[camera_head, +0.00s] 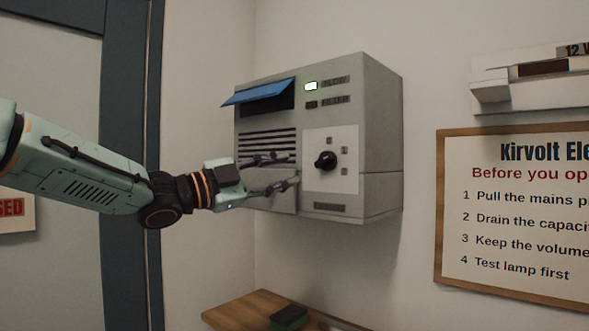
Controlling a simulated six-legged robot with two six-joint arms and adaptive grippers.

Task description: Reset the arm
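My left arm comes in from the left, and its gripper (290,170) is open in front of a grey wall box (375,140). The two dark fingers are spread one above the other, with nothing seen between them. The fingertips are just left of the box's black knob (325,160), apart from it in the picture; whether they touch the box front cannot be told. The box has a raised blue flap (258,92), a lit green-white indicator (311,86) and dark vent slots. My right gripper is not in view.
A wooden shelf (245,310) with a dark green block (289,317) is below the box. A framed notice (520,215) and a pale wall ledge (530,92) are at right. A dark door frame (125,200) stands behind my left arm.

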